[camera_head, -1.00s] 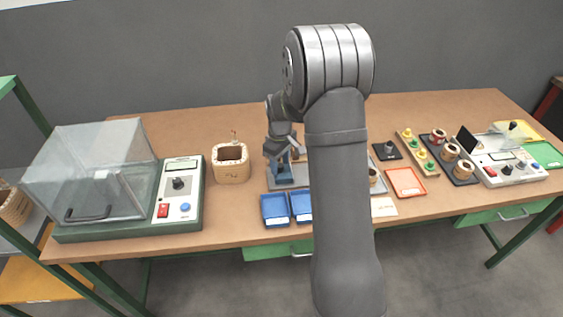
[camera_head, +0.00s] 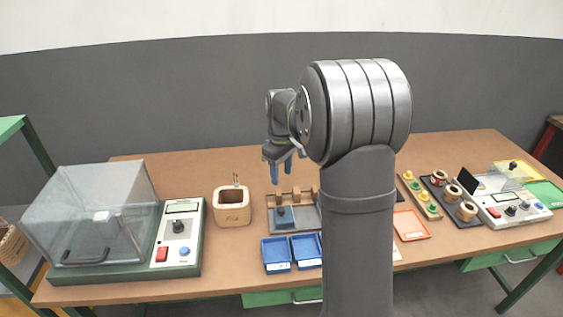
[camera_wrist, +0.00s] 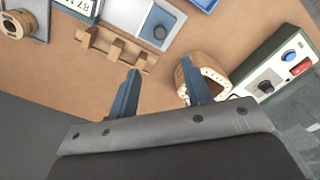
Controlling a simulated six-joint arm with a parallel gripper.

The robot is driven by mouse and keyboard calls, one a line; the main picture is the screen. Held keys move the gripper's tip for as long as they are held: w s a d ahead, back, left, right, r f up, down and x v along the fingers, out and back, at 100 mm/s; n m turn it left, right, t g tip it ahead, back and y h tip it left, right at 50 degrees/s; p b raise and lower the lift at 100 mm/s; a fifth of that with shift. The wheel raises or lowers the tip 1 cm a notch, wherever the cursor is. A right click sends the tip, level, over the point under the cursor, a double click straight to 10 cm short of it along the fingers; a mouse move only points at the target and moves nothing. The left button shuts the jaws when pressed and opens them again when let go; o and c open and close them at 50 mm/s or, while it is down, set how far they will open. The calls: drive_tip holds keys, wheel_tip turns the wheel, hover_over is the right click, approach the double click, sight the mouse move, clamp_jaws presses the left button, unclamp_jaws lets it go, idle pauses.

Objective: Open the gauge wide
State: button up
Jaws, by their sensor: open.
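The device that I take to be the gauge is a grey plate (camera_head: 308,226) with a blue block and dark round knob (camera_head: 285,216) at its left end. In the wrist view the blue block with its knob (camera_wrist: 160,28) is at the top middle, and a display with digits (camera_wrist: 78,5) is cut by the top edge. My gripper (camera_head: 278,171) is open and empty, in the air above and behind the gauge. In the wrist view its two blue fingers (camera_wrist: 160,80) are apart with bare table between them. My arm hides the gauge's right side in the head view.
A notched wooden rack (camera_wrist: 115,50) stands along the gauge's back. A wooden pot (camera_head: 232,207) is to the left, beyond it a clear-lidded machine (camera_head: 110,215). Two blue trays (camera_head: 277,255) lie in front. A red tray (camera_head: 410,225) and coils (camera_head: 453,194) are right.

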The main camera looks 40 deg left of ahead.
sight(282, 208)
drive_tip(key=shift+r, duration=1.7)
drive_tip(key=shift+f, duration=0.1)
wheel_tip(282, 208, down, 17)
drive_tip(key=shift+f, duration=0.15)
